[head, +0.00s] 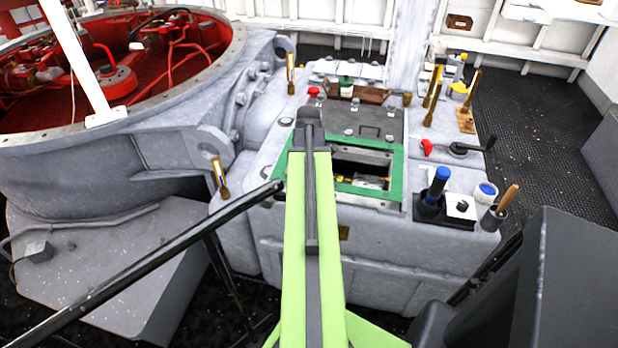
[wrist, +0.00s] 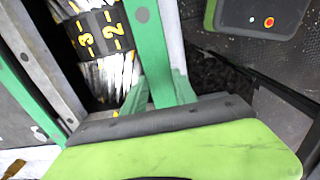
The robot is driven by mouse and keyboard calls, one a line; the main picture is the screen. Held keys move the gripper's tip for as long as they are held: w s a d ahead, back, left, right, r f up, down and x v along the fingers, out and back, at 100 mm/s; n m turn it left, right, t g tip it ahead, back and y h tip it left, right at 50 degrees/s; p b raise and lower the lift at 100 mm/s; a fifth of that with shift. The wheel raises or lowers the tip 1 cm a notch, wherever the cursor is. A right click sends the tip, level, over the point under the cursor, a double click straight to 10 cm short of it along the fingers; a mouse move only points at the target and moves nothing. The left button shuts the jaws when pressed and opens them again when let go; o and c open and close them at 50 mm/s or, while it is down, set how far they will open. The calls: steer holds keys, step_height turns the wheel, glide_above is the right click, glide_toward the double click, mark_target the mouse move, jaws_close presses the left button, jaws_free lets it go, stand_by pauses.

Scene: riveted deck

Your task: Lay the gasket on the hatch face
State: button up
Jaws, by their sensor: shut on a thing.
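The gasket (head: 397,172) is a flat green rectangular frame around the dark opening in the grey hatch face (head: 420,130). In the wrist view, one gasket side (wrist: 149,48) runs up from my gripper (wrist: 165,100), and another green strip shows at the far left. My gripper is shut on the gasket's near part. My arm hides the gripper and part of the gasket in the head view. Grey rim shows inside the left green strip and outside the right one. I cannot tell whether the gasket touches the face all round.
Inside the opening are white cables and a black part with yellow numbers (wrist: 101,35). A red knob, a black crank (head: 467,148) and a black holder with a blue-handled tool (head: 437,187) stand right of it. A red-lined round well (head: 110,80) lies left.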

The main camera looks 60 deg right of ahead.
steer(key=shift+f+b, duration=1.7)
steer(key=shift+f, duration=0.3)
steer(key=o, duration=1.2)
steer(key=shift+s+a, duration=0.1)
steer(key=shift+o, duration=0.3)
steer(key=shift+f, duration=0.1)
step_height(320, 180, up, 18)
steer(key=p, duration=1.7)
steer(key=shift+f, duration=0.25)
